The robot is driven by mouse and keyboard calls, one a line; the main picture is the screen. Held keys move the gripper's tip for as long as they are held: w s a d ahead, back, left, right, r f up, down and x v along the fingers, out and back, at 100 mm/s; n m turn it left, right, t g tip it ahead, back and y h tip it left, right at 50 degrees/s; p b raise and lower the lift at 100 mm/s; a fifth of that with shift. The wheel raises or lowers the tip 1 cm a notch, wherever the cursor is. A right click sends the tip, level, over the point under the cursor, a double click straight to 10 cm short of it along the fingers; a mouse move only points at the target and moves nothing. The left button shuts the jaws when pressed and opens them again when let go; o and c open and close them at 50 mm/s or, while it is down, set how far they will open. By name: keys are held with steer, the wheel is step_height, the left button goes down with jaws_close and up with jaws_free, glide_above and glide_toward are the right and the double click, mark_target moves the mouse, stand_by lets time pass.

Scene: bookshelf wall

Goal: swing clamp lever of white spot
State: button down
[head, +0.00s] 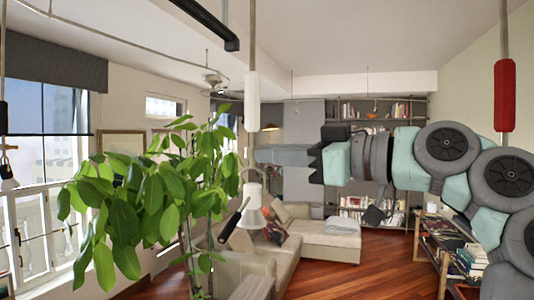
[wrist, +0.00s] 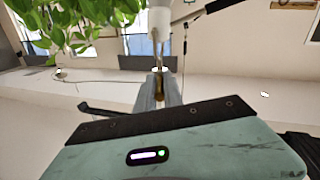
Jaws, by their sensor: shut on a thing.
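The white spot (head: 254,207) hangs below a pole with a white sleeve (head: 252,86). A dark lever (head: 234,222) slants down-left from its side. In the wrist view the white spot (wrist: 160,18) is at the top, and the dark lever (wrist: 218,5) runs off to its right. My gripper (head: 258,155) reaches in from the right, above the lamp and below the sleeve. In the wrist view my gripper (wrist: 159,85) is shut on a thin brownish stem (wrist: 157,72) in line with the lamp. The exact contact is small and partly hidden by the fingers. The dark lever is apart from the fingers.
A leafy plant (head: 125,205) stands close on the left. A red-sleeved pole (head: 504,95) hangs at right, and another lamp (head: 8,182) at the far left edge. A sofa (head: 285,240) and bookshelves (head: 375,110) are behind; a book table (head: 440,240) is lower right.

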steer(key=shift+w+g, duration=0.1)
steer(key=shift+g, duration=0.2)
steer(key=shift+y, duration=0.3)
steer(key=c, duration=1.5)
jaws_free()
steer(key=shift+d, duration=0.1)
steer(key=shift+p+v, duration=0.5)
steer(key=shift+v, duration=4.8)
